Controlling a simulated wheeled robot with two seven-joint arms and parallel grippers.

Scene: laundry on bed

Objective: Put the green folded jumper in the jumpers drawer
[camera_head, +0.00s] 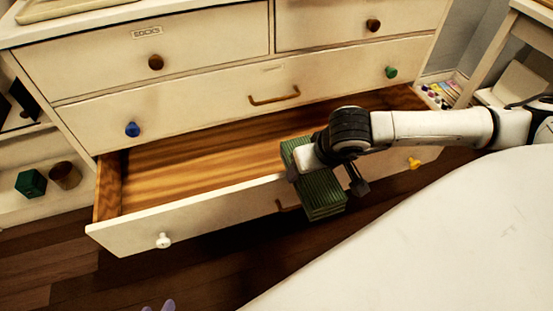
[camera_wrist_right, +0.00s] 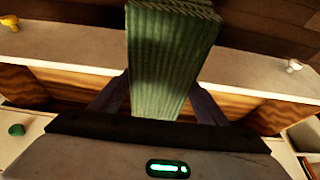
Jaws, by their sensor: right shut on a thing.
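The green folded jumper (camera_head: 325,192) is a ribbed, layered block. My right gripper (camera_head: 322,170) is shut on it, with a finger on either side. In the right wrist view the jumper (camera_wrist_right: 168,60) stands between the two fingers (camera_wrist_right: 160,100). The bottom drawer (camera_head: 200,165) of the white dresser is pulled open, and its visible wooden inside is empty. The jumper is at the drawer's front panel (camera_head: 210,212), over its top edge in the head view; I cannot tell whether it touches. No label shows on this drawer.
The drawers above are closed; one is labelled SOCKS (camera_head: 146,32). A white bed (camera_head: 430,240) fills the lower right, close to the open drawer. Dark floor (camera_head: 60,270) shows in front.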

